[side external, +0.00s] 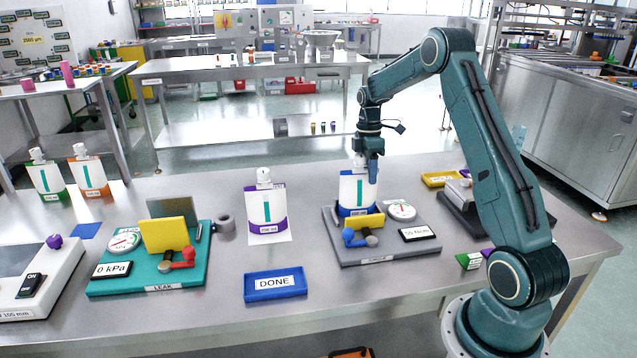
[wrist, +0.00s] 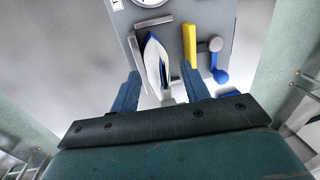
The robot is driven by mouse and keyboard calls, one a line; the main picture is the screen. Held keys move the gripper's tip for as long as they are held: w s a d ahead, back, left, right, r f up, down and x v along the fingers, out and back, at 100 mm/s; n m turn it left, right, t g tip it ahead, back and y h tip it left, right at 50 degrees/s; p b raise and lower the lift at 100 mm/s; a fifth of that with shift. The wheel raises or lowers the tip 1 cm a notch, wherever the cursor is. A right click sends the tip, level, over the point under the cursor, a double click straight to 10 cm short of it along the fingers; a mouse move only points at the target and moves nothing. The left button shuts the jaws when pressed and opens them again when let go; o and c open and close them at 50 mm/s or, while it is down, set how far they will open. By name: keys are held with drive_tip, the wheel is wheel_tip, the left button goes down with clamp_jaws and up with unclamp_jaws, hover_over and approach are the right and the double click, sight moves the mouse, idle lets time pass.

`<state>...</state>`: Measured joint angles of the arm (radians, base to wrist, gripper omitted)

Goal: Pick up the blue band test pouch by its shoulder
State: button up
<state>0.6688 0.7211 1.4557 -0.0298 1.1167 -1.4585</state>
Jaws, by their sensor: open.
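The blue band test pouch (side external: 354,190) stands upright on the grey station at centre right, behind a yellow block. It is white with a teal stripe and a blue band near its base. In the wrist view the pouch (wrist: 154,62) shows from above as a narrow white and blue shape. My gripper (side external: 370,172) is at the pouch's upper part in the side view, covering some of it. In the wrist view my gripper (wrist: 160,84) is open, with one finger on each side of the pouch's near end. I cannot tell whether either finger touches it.
The grey station (side external: 378,252) carries a dial (side external: 401,211), a yellow block (side external: 364,222) and a blue-handled lever (side external: 352,239). A blue DONE tray (side external: 275,284) lies in front. A teal LEAK station (side external: 150,278) is farther left.

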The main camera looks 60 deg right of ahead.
drive_tip(key=shift+c, duration=0.3)
clamp_jaws()
drive_tip(key=shift+r, duration=0.2)
wheel_tip(320, 180, up, 7)
drive_tip(key=shift+f, duration=0.1)
drive_tip(key=s+a, duration=1.2)
drive_tip(key=shift+s+a, duration=0.35)
idle(0.5)
idle(0.5)
